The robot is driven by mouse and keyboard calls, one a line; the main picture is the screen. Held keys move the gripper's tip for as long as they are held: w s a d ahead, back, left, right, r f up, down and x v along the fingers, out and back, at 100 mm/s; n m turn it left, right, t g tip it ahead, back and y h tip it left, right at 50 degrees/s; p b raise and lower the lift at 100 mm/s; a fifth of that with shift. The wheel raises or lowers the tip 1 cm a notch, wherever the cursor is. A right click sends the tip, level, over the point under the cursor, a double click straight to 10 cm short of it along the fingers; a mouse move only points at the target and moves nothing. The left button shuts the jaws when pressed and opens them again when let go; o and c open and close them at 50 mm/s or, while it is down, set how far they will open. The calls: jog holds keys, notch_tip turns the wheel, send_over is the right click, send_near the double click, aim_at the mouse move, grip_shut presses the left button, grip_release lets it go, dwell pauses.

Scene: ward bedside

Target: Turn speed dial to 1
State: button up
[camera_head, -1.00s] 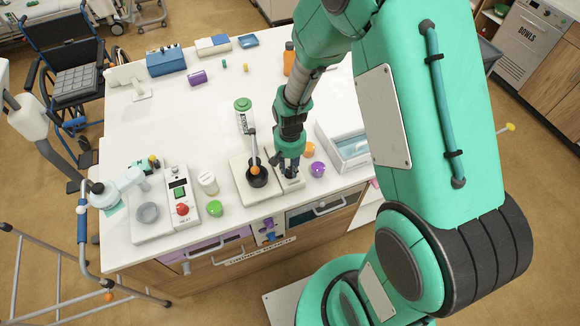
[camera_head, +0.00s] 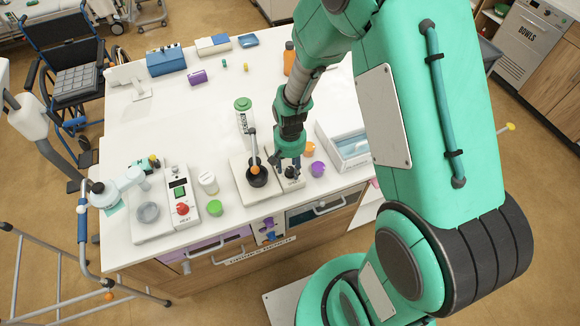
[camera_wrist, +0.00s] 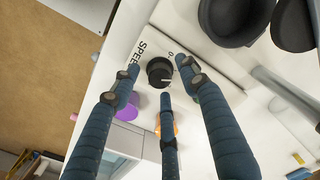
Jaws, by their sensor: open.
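The speed dial (camera_wrist: 160,72) is a round black knob with a pale pointer line on a white panel marked "SPEED"; a "0" mark shows beside it. The pointer is toward the right in the wrist view, near that mark. The dial is also visible in the head view (camera_head: 291,172), at the right of the panel beside the black bowl. My gripper (camera_wrist: 160,80) has three dark blue fingers, spread open around the dial with gaps visible between tips and knob. In the head view my gripper (camera_head: 286,164) is low over the panel. It holds nothing.
A black bowl (camera_head: 257,178) with an orange-tipped stirrer stands left of the dial. A purple cup (camera_head: 318,169) and an orange item (camera_head: 309,149) are close on the right, before a clear-lidded tray (camera_head: 346,146).

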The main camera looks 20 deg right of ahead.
jog(key=shift+r, duration=0.15)
notch_tip(320, 180, up, 12)
dwell(0.6)
dwell(0.5)
notch_tip(320, 180, up, 16)
jog(key=n+t+b, duration=0.1)
jog(key=t+b, duration=0.2)
send_over(290, 169)
jog(key=s, duration=0.8)
jog(key=s+a+r+n+t+b, duration=0.1)
jog(key=s+r+n+t+b, duration=0.1)
jog(key=s+r, duration=0.5)
jog(key=s, duration=0.5)
jog(key=shift+s+a+r+t, duration=0.15)
jog(key=shift+a+r+t, duration=0.05)
jog(key=shift+a+t, duration=0.1)
